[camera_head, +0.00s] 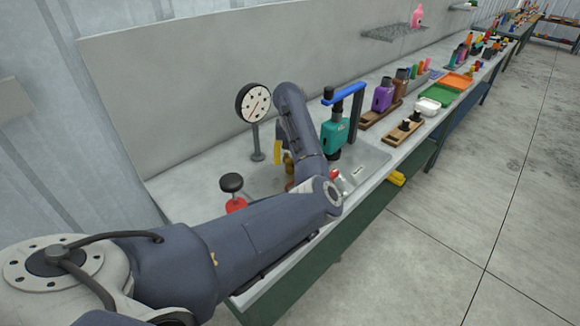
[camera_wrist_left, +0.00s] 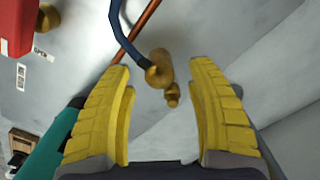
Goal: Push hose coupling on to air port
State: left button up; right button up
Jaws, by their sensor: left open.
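My left gripper (camera_wrist_left: 160,82) is open in the left wrist view, its two yellow fingers apart. A brass fitting (camera_wrist_left: 158,72) on the end of a blue hose (camera_wrist_left: 122,32) shows in the gap between the fingertips; it appears to be the hose coupling. I see no finger touching it. Another brass part (camera_wrist_left: 46,18) sits beside a red block (camera_wrist_left: 18,28) at the upper left; I cannot tell whether it is the air port. In the head view, a yellow part of the gripper (camera_head: 278,150) shows beside my forearm, which hides much of the bench there. My right gripper is not in view.
A dial gauge (camera_head: 254,103) stands behind, and a black-topped red knob (camera_head: 233,190) in front. A teal device (camera_head: 335,135) under a blue-armed bracket (camera_head: 344,94) stands close right of my forearm. Bottles and trays line the bench further right.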

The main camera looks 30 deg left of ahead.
pick_arm(q)
jog(key=shift+f, duration=1.15)
grip_shut()
